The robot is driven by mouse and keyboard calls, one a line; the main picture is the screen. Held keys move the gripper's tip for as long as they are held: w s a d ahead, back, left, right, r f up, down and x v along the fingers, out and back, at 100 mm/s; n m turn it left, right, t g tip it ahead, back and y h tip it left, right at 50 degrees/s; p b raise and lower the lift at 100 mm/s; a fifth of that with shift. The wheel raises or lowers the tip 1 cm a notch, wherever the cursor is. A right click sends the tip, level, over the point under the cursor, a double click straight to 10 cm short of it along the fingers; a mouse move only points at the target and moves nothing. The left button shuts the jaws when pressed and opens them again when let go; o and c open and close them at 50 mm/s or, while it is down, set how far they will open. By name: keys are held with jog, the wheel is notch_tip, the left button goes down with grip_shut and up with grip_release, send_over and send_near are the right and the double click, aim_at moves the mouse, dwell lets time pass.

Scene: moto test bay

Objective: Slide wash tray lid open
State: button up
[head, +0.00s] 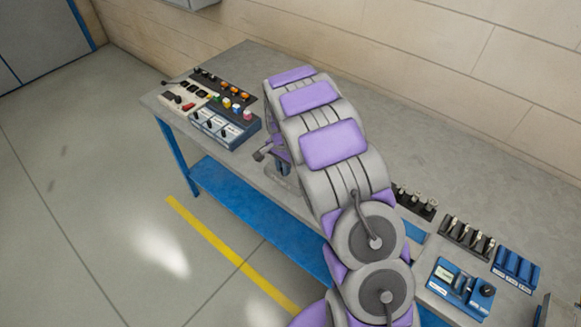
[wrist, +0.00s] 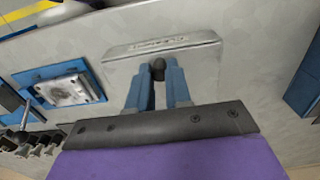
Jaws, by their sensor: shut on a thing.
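In the wrist view, a light grey metal plate, apparently the wash tray lid (wrist: 205,76), lies in front of my gripper. A raised lip with a small, unreadable label runs along its far edge. A dark round knob (wrist: 158,66) stands on the plate near that lip. My gripper (wrist: 158,76) has its two blue fingers shut on the knob. In the head view my grey and purple arm hides the lid and the knob. How far the lid is open cannot be told.
The grey workbench (head: 430,130) has a switch panel (head: 218,122) at its left end. Black levers (head: 467,237) and blue modules (head: 515,268) stand at the right. In the wrist view, a blue-framed metal block (wrist: 70,90) is left of the lid and a blue object (wrist: 305,85) is right.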

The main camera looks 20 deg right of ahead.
jog(key=shift+w+d+p, duration=0.3)
jog(key=shift+w+d, duration=0.55)
jog(key=shift+d, duration=0.3)
jog(key=shift+w+d+p, duration=0.3)
jog(key=shift+w+d, duration=0.6)
jog(key=shift+d, duration=0.25)
jog(key=shift+w+d+p, duration=0.3)
jog(key=shift+w+d, duration=0.55)
jog(key=shift+d, duration=0.3)
jog(key=o, duration=0.7)
notch_tip(320, 180, up, 7)
jog(key=shift+p, duration=1.15)
